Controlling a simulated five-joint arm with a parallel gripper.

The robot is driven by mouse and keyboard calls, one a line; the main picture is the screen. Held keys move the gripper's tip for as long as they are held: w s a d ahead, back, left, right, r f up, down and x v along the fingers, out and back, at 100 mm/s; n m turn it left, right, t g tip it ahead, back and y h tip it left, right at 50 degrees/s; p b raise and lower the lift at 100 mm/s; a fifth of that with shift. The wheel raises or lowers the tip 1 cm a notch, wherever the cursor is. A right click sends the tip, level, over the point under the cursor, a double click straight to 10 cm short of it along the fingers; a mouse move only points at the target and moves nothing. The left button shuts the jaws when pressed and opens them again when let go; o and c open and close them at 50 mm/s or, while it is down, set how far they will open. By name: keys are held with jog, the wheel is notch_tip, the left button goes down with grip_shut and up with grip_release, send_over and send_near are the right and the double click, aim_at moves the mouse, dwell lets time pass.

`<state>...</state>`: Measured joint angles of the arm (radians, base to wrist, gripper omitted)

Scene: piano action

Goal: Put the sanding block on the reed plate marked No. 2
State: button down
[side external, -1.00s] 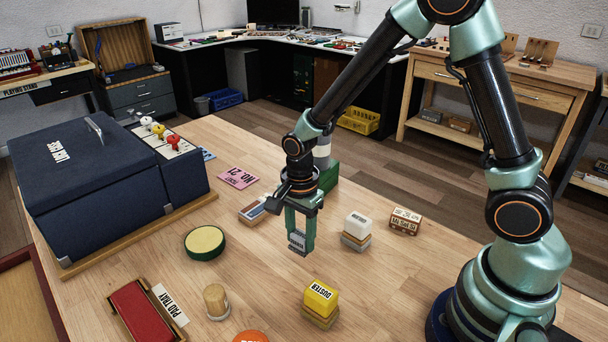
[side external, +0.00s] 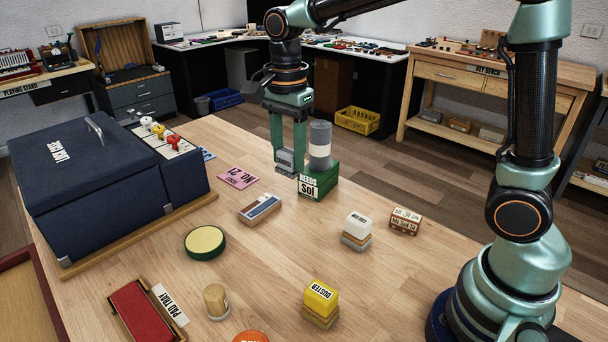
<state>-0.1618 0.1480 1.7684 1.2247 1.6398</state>
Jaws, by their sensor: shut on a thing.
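My gripper (side external: 287,168) points down with its fingers shut on a small grey labelled block (side external: 285,158). I cannot read its label, so I cannot confirm that it is the sanding block. The gripper and block are at the left of the green REEDS Sol box, apparently above the table; a gap to the box is hard to judge. A flat pink plate (side external: 238,178) lies on the table to the left and a little nearer the camera; its print seems to include No. 2. Nothing lies on it.
A grey cylinder (side external: 320,145) stands on the green box (side external: 319,182). A wooden block with a blue and white top (side external: 261,208) lies in front of the pink plate. A dark blue case (side external: 100,185) stands at left, partly hiding a blue card (side external: 208,154).

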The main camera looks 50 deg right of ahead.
jog(key=r+m, duration=0.1)
jog(key=r, duration=0.1)
send_over(260, 205)
notch_tip(260, 205, down, 20)
jog(key=shift+f, duration=0.1)
dwell(0.5)
jog(key=shift+f, duration=0.2)
jog(key=shift+c, duration=1.9)
grip_release()
jog(key=shift+r, duration=0.1)
